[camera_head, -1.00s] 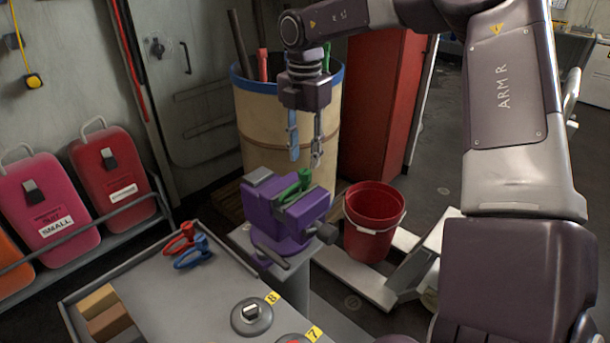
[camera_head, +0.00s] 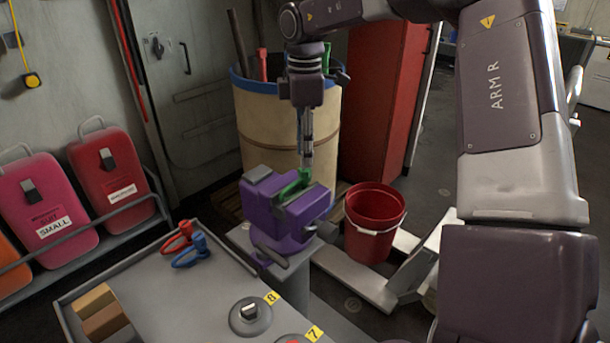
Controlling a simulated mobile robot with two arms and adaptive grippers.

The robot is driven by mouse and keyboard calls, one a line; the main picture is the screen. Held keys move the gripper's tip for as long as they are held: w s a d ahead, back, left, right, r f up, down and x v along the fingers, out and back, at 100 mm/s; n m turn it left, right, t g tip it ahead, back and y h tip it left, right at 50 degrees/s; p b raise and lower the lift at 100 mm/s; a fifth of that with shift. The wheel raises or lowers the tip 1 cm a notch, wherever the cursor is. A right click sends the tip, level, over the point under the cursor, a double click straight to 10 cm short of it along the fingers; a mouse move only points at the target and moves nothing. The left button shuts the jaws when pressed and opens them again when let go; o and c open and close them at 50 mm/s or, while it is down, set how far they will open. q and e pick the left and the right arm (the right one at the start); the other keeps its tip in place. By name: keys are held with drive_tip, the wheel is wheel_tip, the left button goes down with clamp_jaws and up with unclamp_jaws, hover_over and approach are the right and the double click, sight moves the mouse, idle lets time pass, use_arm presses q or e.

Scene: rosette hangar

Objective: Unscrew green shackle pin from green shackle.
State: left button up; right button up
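The green shackle (camera_head: 288,190) sits between the jaws of the purple vise (camera_head: 283,217). The green shackle pin (camera_head: 305,174) shows as a small green piece at its upper right. My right gripper (camera_head: 306,165) hangs straight down over the vise, with its fingertips at the green pin. The fingers line up one behind the other from here, so I cannot tell whether they are closed on it. My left gripper does not show.
A grey table holds red (camera_head: 178,238) and blue (camera_head: 192,250) shackles and round numbered knobs. A red bucket (camera_head: 374,221) stands right of the vise. A tan drum (camera_head: 256,125) with a blue rim stands behind it.

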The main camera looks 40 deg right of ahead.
sight(304, 173)
drive_tip(key=shift+m, duration=0.8)
drive_tip(key=shift+f, duration=0.1)
drive_tip(key=shift+f+b, duration=0.75)
drive_tip(key=shift+f, duration=0.2)
drive_tip(key=shift+f+b, duration=0.75)
drive_tip(key=shift+f, duration=0.2)
